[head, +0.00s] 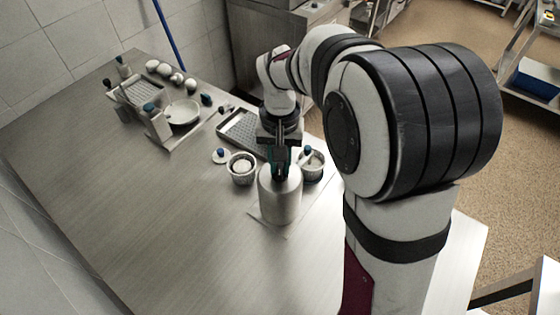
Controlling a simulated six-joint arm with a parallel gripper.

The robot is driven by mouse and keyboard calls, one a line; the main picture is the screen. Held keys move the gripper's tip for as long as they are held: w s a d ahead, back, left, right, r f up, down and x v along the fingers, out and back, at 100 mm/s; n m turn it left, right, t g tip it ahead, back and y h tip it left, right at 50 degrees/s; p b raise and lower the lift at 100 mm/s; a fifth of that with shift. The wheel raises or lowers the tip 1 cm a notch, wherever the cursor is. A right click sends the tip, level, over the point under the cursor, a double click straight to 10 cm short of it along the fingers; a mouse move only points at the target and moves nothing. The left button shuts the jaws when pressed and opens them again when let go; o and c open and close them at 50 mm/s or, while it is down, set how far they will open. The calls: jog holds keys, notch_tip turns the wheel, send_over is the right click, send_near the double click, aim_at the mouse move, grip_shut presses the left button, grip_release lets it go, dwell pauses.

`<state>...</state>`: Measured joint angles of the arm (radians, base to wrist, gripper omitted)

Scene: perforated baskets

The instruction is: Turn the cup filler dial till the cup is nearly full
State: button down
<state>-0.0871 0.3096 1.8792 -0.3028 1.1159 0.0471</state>
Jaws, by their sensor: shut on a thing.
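A pale, rounded cylinder (281,200), which looks like the cup filler, stands upright on the steel table. My gripper (281,168) points down at its top and is shut there, apparently on the dial. The fingers hide the dial, so its turn angle cannot be told. Two small perforated cups stand behind the cylinder: a left one (242,176) with pale contents and a right one (314,172), partly hidden. I cannot tell which cup is being filled or its level.
A dark perforated tray (241,134) lies behind the cups. A blue-knobbed lid (221,155) lies left of them. A shallow bowl (183,112), a blue-topped dispenser (156,122) and several white balls (165,70) stand at the back left. The table's front left is clear.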

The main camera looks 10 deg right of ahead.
aim_at(280, 168)
jog(key=c, duration=0.8)
grip_release()
notch_tip(280, 168, up, 16)
jog(key=s+f+m+y, duration=0.1)
jog(key=s+f, duration=0.4)
jog(key=s, duration=0.6)
jog(key=s+f+m, duration=0.1)
jog(key=s+f, duration=0.5)
jog(key=s, duration=0.6)
jog(key=shift+s+f+m+y, duration=0.3)
jog(key=shift+y, duration=0.1)
